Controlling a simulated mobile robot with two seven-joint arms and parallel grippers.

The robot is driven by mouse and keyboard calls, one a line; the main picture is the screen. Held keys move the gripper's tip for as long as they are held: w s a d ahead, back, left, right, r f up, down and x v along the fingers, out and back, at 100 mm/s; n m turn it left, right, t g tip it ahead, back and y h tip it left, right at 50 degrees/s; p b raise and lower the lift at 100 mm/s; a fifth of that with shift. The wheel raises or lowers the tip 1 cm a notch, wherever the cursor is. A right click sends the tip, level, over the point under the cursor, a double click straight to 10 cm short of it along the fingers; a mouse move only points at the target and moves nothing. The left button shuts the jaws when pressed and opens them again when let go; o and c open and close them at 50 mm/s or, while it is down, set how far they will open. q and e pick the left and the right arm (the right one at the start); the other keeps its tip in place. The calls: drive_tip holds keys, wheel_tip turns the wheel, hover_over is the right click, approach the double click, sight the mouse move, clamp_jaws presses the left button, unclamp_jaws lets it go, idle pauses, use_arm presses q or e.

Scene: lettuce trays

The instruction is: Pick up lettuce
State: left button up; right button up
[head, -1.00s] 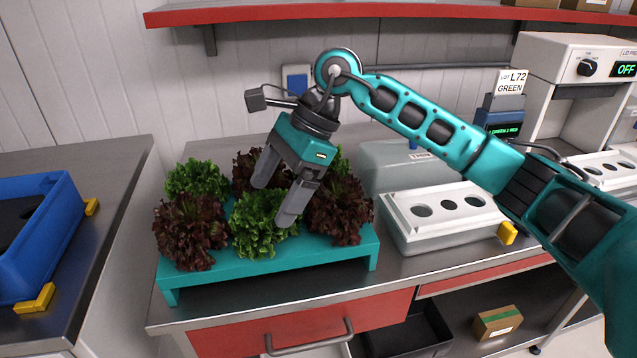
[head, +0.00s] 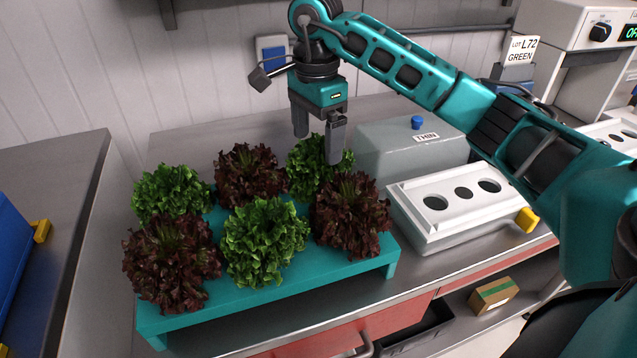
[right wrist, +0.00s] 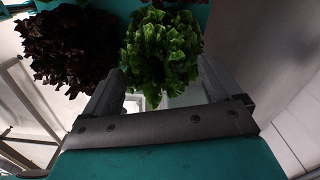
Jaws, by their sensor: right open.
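Several lettuces stand on a teal rack (head: 280,287) in the head view. The green ones are at the back left (head: 170,194), front middle (head: 264,240) and back right (head: 310,168). The dark red ones are at the front left (head: 172,262), back middle (head: 250,176) and front right (head: 350,215). My right gripper (head: 318,148) is open, pointing down at the back right green lettuce. In the right wrist view a green lettuce (right wrist: 163,48) shows between and beyond the fingers, with a dark red one (right wrist: 70,48) to its left. My left gripper is out of view.
Right of the rack are a white tray (head: 412,196) with round holes and a grey lidded box (head: 385,150). A blue crate (head: 12,250) sits on the left counter.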

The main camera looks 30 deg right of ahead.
sight(319, 151)
drive_tip(key=shift+w+d+f, duration=0.1)
drive_tip(key=shift+d+f, duration=0.1)
drive_tip(key=shift+f, duration=1.5)
drive_tip(key=shift+w+d+f, duration=0.1)
drive_tip(key=shift+d+f, duration=0.05)
drive_tip(key=shift+f, duration=1.55)
drive_tip(key=c, duration=1.1)
drive_tip(key=shift+r, duration=0.1)
drive_tip(key=shift+c, duration=0.2)
